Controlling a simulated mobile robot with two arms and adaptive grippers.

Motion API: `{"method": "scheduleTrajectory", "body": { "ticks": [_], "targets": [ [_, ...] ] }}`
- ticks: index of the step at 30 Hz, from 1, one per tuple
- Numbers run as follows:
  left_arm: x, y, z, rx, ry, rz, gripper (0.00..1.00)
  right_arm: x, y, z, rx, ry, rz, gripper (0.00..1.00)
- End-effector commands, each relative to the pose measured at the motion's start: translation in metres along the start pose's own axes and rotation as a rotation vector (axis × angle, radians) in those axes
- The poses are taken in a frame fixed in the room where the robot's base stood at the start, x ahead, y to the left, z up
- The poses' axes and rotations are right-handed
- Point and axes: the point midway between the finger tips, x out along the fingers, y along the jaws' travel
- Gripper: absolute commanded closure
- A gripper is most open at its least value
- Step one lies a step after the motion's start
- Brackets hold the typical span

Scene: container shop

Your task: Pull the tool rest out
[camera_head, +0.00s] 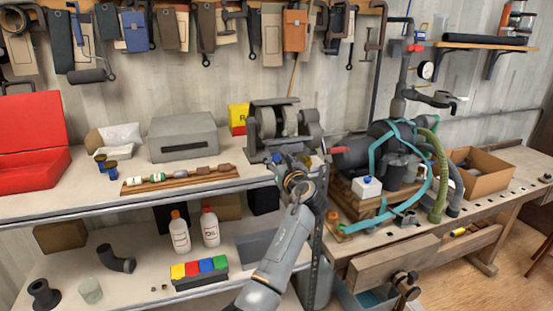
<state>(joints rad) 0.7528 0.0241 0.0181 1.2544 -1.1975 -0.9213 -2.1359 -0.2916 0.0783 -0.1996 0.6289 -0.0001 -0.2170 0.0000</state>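A grey bench machine with round wheels, which looks like a grinder (291,122), stands at the right end of the upper shelf, against the wall side. My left arm rises from the bottom middle, and my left gripper (290,163) is at the front lower side of the grinder. The gripper overlaps the grinder's front in this view, so I cannot tell whether it touches it. Its fingers are small and dark here, and their opening does not show clearly. The tool rest cannot be made out separately; the gripper and wrist cover that area. My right gripper is not in view.
A grey metal box (183,138), a wooden rack of small parts (180,179) and an open red case (32,150) stand left on the shelf. A workbench (470,216) with a hose-wrapped machine (385,148) is at right. Tools hang above.

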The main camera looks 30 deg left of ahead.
Motion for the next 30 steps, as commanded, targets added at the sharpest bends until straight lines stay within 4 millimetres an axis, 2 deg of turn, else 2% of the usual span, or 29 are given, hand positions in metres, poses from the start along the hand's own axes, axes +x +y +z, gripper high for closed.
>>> {"method": "scheduleTrajectory", "body": {
  "ticks": [5, 8, 11, 14, 24, 30],
  "targets": [
    [0.0, 0.0, 0.001, -0.001, -0.002, 0.0, 0.53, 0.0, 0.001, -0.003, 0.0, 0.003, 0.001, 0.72],
    [0.0, 0.0, 0.002, -0.002, -0.003, 0.0, 0.53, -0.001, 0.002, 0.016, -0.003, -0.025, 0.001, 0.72],
    [-0.006, -0.001, 0.001, -0.001, -0.003, -0.002, 0.53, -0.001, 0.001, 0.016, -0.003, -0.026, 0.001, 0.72],
    [-0.019, -0.001, 0.001, -0.003, -0.003, -0.002, 0.53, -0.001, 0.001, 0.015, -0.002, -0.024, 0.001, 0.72],
    [-0.09, -0.001, 0.0, -0.003, -0.001, -0.002, 0.53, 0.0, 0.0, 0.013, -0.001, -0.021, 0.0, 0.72],
    [-0.114, 0.0, 0.0, 0.0, -0.001, 0.0, 0.53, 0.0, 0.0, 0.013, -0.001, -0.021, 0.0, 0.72]
  ]
}}
